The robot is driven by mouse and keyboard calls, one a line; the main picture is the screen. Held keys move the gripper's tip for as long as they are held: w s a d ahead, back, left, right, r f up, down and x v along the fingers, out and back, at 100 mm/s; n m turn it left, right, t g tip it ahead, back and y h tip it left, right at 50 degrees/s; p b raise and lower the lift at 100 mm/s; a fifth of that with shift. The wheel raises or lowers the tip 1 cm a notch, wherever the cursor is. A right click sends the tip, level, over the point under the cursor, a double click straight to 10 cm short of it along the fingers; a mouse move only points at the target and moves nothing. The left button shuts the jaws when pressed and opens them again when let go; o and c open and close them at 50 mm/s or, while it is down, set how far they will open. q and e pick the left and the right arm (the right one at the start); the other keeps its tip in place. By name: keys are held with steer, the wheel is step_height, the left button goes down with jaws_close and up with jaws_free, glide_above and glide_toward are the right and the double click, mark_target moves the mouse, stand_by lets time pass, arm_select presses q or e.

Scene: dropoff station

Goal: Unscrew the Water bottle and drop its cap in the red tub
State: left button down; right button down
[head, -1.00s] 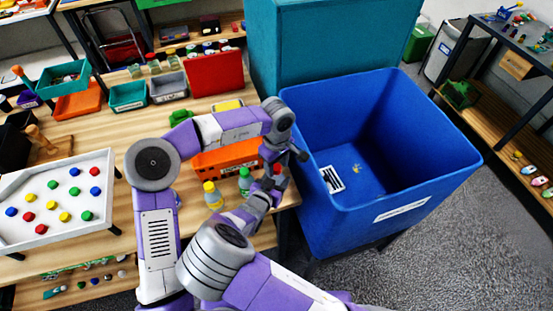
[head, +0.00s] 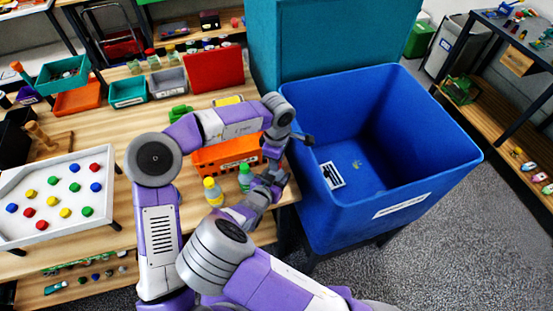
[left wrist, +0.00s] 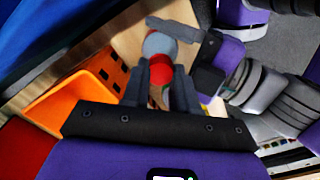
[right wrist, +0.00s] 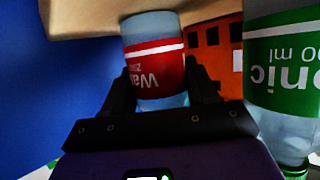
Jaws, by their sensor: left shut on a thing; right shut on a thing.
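The Water bottle (right wrist: 157,70) is clear with a red label and stands on the wooden table, upside down in the right wrist view. My right gripper (right wrist: 158,78) is shut on it around the label. In the left wrist view my left gripper (left wrist: 161,80) is shut on the red cap (left wrist: 160,69). The bottle's pale grey-blue top (left wrist: 158,44) shows beyond the cap, which looks raised off it. In the head view my arms mostly hide bottle and cap. The red tub (head: 215,70) is at the back of the table; a red edge also shows in the left wrist view (left wrist: 18,150).
A green-labelled tonic bottle (right wrist: 285,85) stands close beside my right gripper. A yellow-capped bottle (head: 212,192) is left of it. An orange basket (head: 228,154) is just behind. A big blue bin (head: 400,210) stands right of the table edge. Teal and grey tubs line the back.

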arm_select(q)
steer(key=n, duration=1.1)
steer(key=c, duration=0.9)
jaws_free()
step_height(320, 180, up, 4)
steer(key=shift+r, duration=0.2)
step_height(320, 180, up, 4)
steer(key=shift+f+n, duration=0.25)
steer(key=shift+n, duration=0.35)
steer(key=shift+f, duration=3.95)
